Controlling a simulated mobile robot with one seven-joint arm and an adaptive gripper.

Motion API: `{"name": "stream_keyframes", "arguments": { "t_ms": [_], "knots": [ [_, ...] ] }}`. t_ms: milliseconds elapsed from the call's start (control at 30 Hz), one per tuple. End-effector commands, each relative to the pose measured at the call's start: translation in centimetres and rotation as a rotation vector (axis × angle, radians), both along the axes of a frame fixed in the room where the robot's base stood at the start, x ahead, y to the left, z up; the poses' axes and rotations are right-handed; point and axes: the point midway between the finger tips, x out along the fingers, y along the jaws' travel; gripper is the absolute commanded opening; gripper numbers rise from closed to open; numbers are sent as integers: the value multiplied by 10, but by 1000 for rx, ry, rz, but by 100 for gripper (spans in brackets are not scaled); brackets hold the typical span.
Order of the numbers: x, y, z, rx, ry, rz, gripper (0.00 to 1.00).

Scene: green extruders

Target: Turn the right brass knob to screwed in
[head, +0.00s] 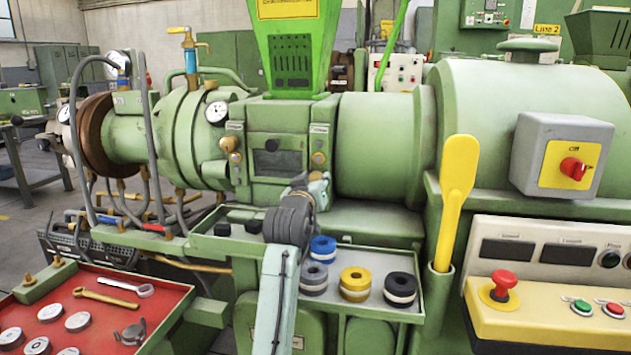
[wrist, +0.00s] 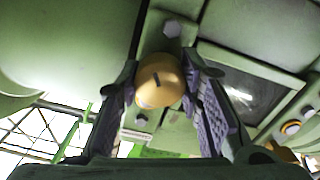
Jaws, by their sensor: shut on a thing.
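The right brass knob (head: 318,158) is on the right side of the green block in the middle of the machine. In the wrist view the rounded brass knob (wrist: 160,78) sits between my two padded fingers, with a short dark mark on its face. My gripper (head: 319,180) reaches up to the knob from below in the head view. Its fingers are shut on the knob, one on each side. The left brass knob (head: 229,144) is on the other side of the block, clear of my gripper.
A dark window (head: 277,162) lies between the knobs. Below, a grey shelf (head: 335,270) holds blue, yellow and black rings. A yellow-handled tool (head: 455,185) stands to the right, near a control panel with a red button (head: 504,280). A red tray (head: 150,310) is at lower left.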

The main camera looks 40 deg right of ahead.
Motion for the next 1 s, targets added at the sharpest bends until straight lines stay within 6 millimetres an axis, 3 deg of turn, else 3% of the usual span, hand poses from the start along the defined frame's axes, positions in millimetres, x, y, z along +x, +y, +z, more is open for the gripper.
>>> {"name": "stream_keyframes", "arguments": {
  "t_ms": [500,1000],
  "knots": [
    [0,0,0,278,-323,1,5],
    [0,0,-1,374,-436,0,5]
  ]
}}
